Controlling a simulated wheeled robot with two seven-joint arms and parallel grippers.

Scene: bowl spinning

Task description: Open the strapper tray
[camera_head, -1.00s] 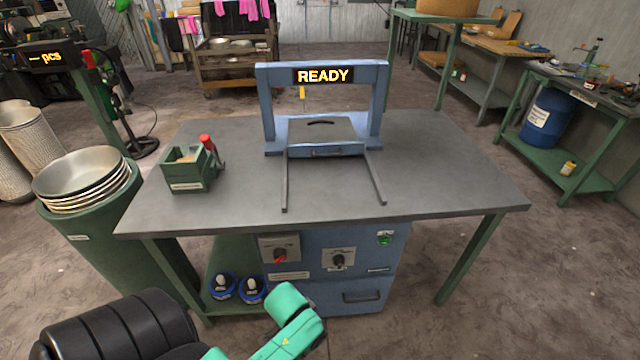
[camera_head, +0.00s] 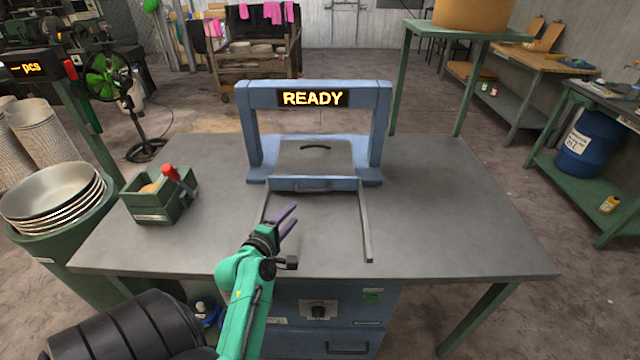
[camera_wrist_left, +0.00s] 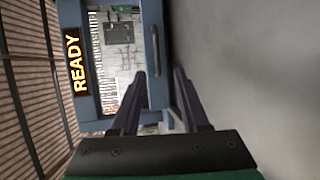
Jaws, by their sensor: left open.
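The strapper is a blue frame (camera_head: 248,125) with a lit READY sign, standing at the back of the grey table. Its tray (camera_head: 290,184) has a blue front with a handle and sits inside the frame, with two rails (camera_head: 365,225) running toward me. My left gripper (camera_head: 290,217) is open and empty, in front of the tray beside the left rail. In the left wrist view my open fingers (camera_wrist_left: 160,82) point toward the tray front (camera_wrist_left: 155,60) and its dark handle; they look apart from it, though the exact gap is hard to judge. My right gripper is not in view.
The grey table (camera_head: 440,210) is clear to the right. A green box (camera_head: 158,200) with a red-topped part stands at the table's left. Stacked metal bowls (camera_head: 50,190) sit on a green drum further left. A blue cabinet (camera_head: 330,325) is below the table.

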